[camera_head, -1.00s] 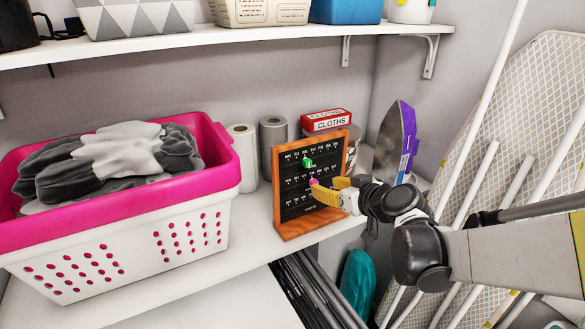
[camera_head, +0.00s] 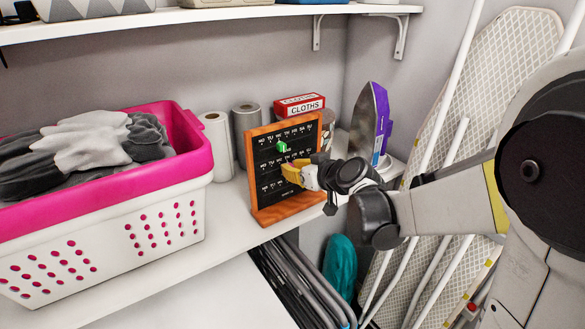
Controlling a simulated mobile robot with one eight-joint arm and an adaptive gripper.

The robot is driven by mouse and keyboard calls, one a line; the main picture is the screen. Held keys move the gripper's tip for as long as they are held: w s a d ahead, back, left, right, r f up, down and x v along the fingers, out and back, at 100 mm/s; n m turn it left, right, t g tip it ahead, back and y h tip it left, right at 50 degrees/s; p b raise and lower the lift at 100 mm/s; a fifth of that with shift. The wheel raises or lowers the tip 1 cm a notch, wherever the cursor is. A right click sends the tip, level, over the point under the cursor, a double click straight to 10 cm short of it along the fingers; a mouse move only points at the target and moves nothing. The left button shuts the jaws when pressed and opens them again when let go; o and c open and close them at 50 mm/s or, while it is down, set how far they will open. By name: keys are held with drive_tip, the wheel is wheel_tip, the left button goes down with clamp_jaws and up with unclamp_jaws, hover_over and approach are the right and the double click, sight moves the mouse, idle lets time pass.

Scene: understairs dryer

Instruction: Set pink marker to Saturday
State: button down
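The wood-framed black calendar board (camera_head: 260,197) stands tilted back on the shelf, with rows of weekday labels in white. A green marker (camera_head: 282,147) sits below the top row. A small piece of the pink marker (camera_head: 291,162) shows just above my yellow fingertips, near the middle row. My gripper (camera_head: 290,173) reaches in from the right, with its fingertips at the board face. The fingers hide most of the pink marker and part of the middle row. I cannot tell which day the pink marker is at, or whether the fingers hold it.
A pink and white laundry basket (camera_head: 95,240) with grey clothes (camera_head: 90,145) stands left. Paper rolls (camera_head: 216,147) and a red CLOTHS box (camera_head: 299,105) are behind the board. An iron (camera_head: 368,125) stands right of it. The shelf's front edge is just before the board.

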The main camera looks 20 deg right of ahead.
drive_tip(key=d, duration=0.1)
drive_tip(key=w+d, duration=0.1)
drive_tip(key=d, duration=0.2)
drive_tip(key=shift+w+d, duration=0.25)
drive_tip(key=shift+d, duration=0.1)
drive_tip(key=c, duration=1.3)
unclamp_jaws()
drive_tip(key=shift+a, duration=0.1)
drive_tip(key=shift+c, duration=0.2)
drive_tip(key=v, duration=1.2)
